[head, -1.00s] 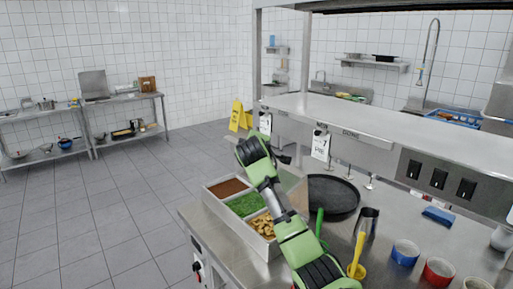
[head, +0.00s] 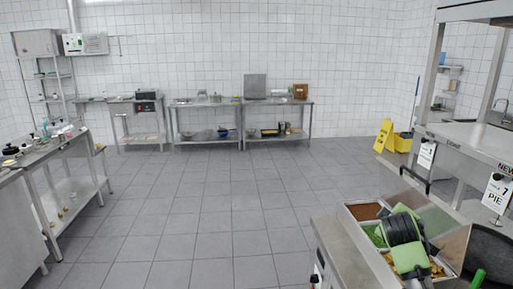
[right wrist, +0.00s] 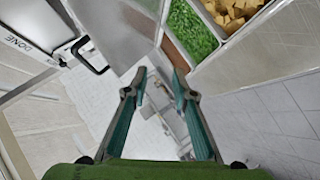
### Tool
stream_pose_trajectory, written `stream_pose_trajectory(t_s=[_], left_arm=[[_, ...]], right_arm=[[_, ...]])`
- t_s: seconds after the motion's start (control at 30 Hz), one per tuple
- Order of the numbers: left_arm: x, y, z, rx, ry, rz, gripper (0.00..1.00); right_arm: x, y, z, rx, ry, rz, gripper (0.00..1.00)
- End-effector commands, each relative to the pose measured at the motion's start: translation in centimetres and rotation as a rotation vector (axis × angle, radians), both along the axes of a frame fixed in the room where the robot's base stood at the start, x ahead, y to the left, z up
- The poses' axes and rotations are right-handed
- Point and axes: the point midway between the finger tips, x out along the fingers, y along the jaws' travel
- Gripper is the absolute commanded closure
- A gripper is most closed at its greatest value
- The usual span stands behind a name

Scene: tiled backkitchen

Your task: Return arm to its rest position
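My right arm (head: 405,240) shows in the head view at the lower right, over the edge of the counter and partly covering the food tray (head: 347,222). I cannot make out its fingers there. In the right wrist view my right gripper (right wrist: 160,78) is open, with two teal fingers spread apart and nothing between them. The tray lies just beyond and to the right of the fingers, with green herbs (right wrist: 191,30) and golden chunks (right wrist: 232,10) in it. My left gripper is in neither view.
The steel counter (head: 338,250) is at lower right, under an overshelf (head: 470,140) with hanging labels. A yellow wet-floor sign (head: 384,135) stands behind it. Steel tables (head: 243,104) line the far wall, and another stands at left. The tiled floor (head: 190,215) in the middle is clear.

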Motion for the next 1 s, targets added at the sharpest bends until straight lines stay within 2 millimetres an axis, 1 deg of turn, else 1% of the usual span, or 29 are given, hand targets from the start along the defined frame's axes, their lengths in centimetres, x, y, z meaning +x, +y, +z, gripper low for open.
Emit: stream_pose_trajectory(t_s=[0.03, 0.07, 0.1, 0.17, 0.2, 0.27, 0.3, 0.37, 0.4, 0.47, 0.5, 0.53, 0.6, 0.7, 0.8, 1.0], left_arm=[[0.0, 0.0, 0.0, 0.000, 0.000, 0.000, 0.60], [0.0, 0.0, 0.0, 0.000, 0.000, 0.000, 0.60], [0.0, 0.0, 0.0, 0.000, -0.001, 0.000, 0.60], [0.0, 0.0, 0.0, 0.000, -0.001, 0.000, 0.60], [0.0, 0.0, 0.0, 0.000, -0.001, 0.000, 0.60], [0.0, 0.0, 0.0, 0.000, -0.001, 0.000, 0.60], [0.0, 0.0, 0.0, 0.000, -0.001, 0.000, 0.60], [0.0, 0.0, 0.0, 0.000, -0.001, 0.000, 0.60], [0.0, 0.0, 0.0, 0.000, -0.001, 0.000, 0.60], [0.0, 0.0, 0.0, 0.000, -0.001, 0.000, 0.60], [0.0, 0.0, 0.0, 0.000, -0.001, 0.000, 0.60], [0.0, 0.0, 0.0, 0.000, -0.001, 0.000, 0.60], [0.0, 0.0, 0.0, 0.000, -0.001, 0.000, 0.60], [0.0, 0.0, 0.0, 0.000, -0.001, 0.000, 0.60], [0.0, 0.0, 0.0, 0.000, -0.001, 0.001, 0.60], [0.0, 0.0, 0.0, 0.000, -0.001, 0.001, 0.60]], right_arm=[[-2.0, 1.9, -3.7, 0.044, 0.032, 0.011, 0.75], [-3.1, 2.9, -5.3, 0.070, 0.046, 0.014, 0.75], [-4.7, 4.1, -7.4, 0.107, 0.066, 0.016, 0.75], [-7.3, 6.0, -10.5, 0.161, 0.096, 0.018, 0.75], [-9.2, 7.2, -12.3, 0.199, 0.117, 0.016, 0.75], [-12.1, 9.0, -15.0, 0.256, 0.152, 0.013, 0.75], [-14.2, 10.1, -16.6, 0.295, 0.173, 0.008, 0.75], [-17.5, 11.8, -18.7, 0.353, 0.210, -0.002, 0.75], [-19.6, 12.8, -19.8, 0.389, 0.231, -0.010, 0.75], [-22.7, 14.3, -21.3, 0.444, 0.265, -0.025, 0.75], [-24.7, 15.1, -22.1, 0.477, 0.286, -0.037, 0.75], [-26.2, 15.7, -22.6, 0.501, 0.302, -0.046, 0.75], [-29.4, 17.0, -23.5, 0.554, 0.336, -0.067, 0.75], [-33.2, 18.5, -24.3, 0.615, 0.377, -0.095, 0.75], [-36.4, 19.7, -24.6, 0.665, 0.412, -0.122, 0.75], [-41.7, 21.4, -24.6, 0.747, 0.470, -0.174, 0.75]])
